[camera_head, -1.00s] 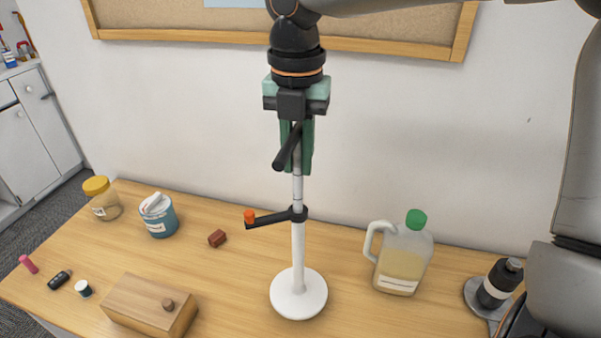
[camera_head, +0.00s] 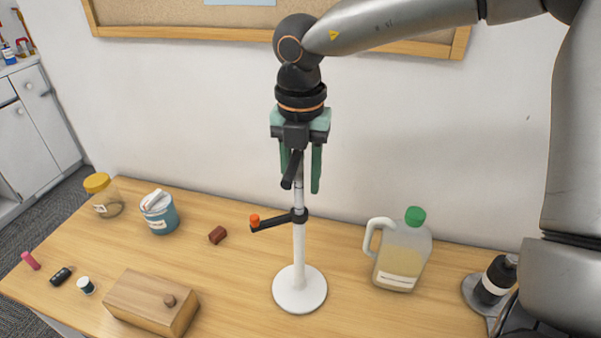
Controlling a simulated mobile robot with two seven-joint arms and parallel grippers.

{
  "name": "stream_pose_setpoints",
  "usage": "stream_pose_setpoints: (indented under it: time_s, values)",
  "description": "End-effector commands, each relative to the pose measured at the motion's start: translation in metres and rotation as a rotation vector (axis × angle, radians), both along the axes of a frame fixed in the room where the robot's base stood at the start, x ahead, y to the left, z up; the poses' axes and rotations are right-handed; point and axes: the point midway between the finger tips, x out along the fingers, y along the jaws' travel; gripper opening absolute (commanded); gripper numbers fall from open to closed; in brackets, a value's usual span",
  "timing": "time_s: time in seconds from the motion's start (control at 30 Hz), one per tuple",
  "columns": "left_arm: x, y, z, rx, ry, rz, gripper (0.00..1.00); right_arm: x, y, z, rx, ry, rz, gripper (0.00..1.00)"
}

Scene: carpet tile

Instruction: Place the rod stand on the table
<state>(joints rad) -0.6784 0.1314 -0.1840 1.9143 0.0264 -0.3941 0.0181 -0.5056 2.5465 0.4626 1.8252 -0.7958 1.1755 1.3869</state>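The rod stand has a white round base (camera_head: 299,289) resting on the wooden table (camera_head: 235,270) and a thin upright pole. A black side arm with an orange tip (camera_head: 254,219) is clamped low on the pole, and another black arm (camera_head: 291,170) sits higher up. My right gripper (camera_head: 301,186) points down at the upper pole. Its green fingers are parted, with the pole between them and a gap showing beside the right finger. The pole's top is hidden by the gripper. My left gripper is out of view.
A jug with a green cap (camera_head: 403,255) stands right of the base, and a dark bottle (camera_head: 495,280) farther right. The wall is close behind.

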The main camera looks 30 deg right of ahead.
Motion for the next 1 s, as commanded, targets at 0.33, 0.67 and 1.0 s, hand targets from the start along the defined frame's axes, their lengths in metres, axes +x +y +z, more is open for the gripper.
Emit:
stream_pose_setpoints:
  time_s: [0.33,0.67,1.0]
  values:
    - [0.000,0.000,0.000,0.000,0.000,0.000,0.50,0.002,0.000,0.005,0.000,-0.008,0.001,0.51]
    - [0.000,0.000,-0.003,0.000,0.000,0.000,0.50,0.003,0.001,0.059,0.000,-0.015,0.000,0.51]
    - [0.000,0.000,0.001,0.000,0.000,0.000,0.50,0.002,0.001,0.117,0.000,-0.011,0.000,0.51]
